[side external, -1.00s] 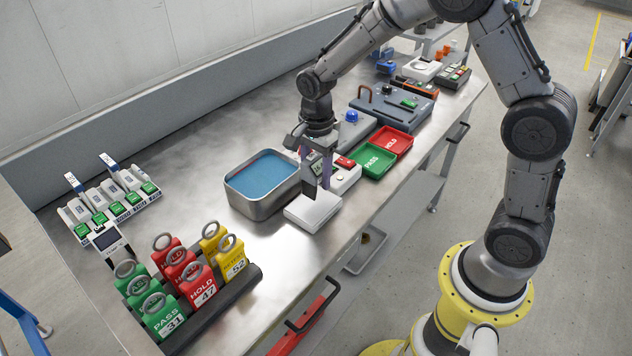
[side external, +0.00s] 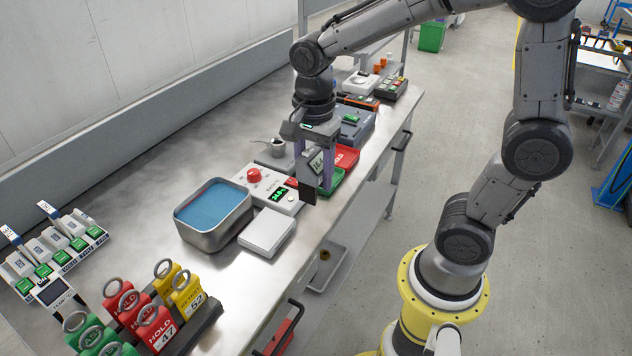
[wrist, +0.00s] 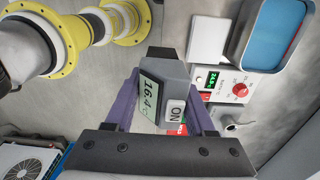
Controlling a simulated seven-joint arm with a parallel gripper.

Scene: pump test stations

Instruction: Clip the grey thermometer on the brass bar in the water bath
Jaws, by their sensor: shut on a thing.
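The grey thermometer (side external: 315,164) is held between the purple fingers of my gripper (side external: 314,182), which is shut on it. In the wrist view the thermometer (wrist: 163,92) has a display reading 16.4 °C and an ON button, and my gripper (wrist: 163,84) grips its sides. A dark flat part hangs below it. The water bath (side external: 217,241) is a metal basin of blue water, left of my gripper and apart from it. It also shows at the upper right of the wrist view (wrist: 243,52). I cannot make out the brass bar.
A white block (side external: 267,231) stands beside the bath. Coloured tags (side external: 185,294) stand in a rack at front.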

